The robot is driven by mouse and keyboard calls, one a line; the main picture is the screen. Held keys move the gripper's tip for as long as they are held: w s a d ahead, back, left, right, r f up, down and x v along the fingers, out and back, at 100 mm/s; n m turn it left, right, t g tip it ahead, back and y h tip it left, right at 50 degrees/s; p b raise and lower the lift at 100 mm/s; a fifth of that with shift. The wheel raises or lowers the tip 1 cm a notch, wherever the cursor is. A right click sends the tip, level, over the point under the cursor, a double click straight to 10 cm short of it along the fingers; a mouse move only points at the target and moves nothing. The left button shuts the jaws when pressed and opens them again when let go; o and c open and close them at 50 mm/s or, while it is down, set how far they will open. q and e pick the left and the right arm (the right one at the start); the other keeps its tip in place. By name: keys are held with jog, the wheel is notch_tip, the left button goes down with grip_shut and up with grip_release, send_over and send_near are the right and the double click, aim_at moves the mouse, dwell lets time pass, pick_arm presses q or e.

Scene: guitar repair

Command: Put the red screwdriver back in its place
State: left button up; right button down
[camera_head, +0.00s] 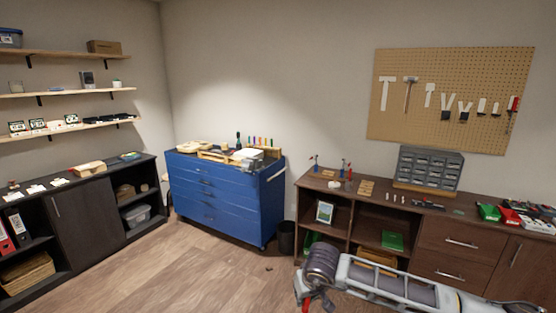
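I cannot pick out the red screwdriver for certain. A red-handled item (514,103) hangs at the right end of the pegboard (440,125), beside white tool-shaped silhouettes. Small upright tools with red and blue parts (343,167) stand on the brown cabinet. Several thin coloured handles (260,141) stand in a row at the back of the blue tool chest. My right arm comes in from the lower right, in front of the brown cabinet. Small red parts (306,303) show below its end, but what they are is unclear. Its fingertips are not clearly visible. My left gripper is out of view.
The brown cabinet (462,231) carries a grey drawer organiser (428,168) and red and green items at right. The blue tool chest (225,200) stands in the corner, a dark bin (286,237) beside it. A black cabinet (88,210) is at left. The wooden floor between is mostly clear.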

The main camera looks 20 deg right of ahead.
aim_at(307, 305)
jog(key=shift+s, duration=1.85)
jog(key=shift+w+r, duration=0.1)
jog(key=shift+w, duration=0.05)
